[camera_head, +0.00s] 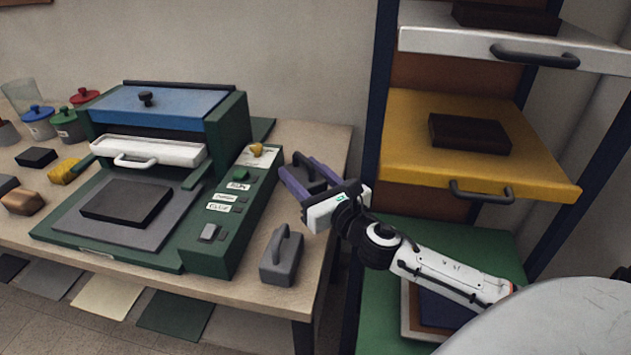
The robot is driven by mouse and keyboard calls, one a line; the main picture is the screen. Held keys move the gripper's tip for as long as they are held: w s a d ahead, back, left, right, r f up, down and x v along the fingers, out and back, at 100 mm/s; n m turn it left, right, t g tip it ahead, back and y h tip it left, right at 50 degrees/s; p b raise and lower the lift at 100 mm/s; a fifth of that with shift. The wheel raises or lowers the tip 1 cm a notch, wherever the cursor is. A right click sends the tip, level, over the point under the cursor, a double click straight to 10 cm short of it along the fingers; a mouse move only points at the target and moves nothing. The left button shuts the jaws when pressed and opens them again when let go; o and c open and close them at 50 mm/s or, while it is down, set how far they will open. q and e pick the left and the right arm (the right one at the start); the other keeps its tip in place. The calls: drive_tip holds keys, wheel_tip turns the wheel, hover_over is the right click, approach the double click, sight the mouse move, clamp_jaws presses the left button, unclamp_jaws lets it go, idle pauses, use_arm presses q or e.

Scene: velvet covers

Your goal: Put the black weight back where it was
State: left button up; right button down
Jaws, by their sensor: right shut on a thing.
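The black weight (316,171), a dark piece with a looped handle, shows between the purple fingers of my right gripper (303,175). The gripper is shut on it, over the right end of the table just right of the green machine's control panel. The fingers hide much of the weight, and I cannot tell whether it touches the table. A grey weight (283,262) with a similar handle stands upright on the table nearer the front edge, apart from the gripper. My left gripper is not in view.
A green machine (218,250) with a blue lid (170,106) fills the table's middle, a black block (126,203) on its plate. Jars and small blocks stand at left. A rack with a yellow shelf (470,170) stands right of my gripper. Bare tabletop (325,140) lies behind the gripper.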

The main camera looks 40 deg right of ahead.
sight(300, 180)
drive_tip(key=shift+w+r, duration=0.35)
drive_tip(key=shift+w, duration=0.25)
drive_tip(key=shift+f, duration=0.2)
wheel_tip(300, 180, down, 3)
drive_tip(key=shift+f+b, duration=0.15)
drive_tip(key=shift+b, duration=0.5)
drive_tip(key=shift+f, duration=0.25)
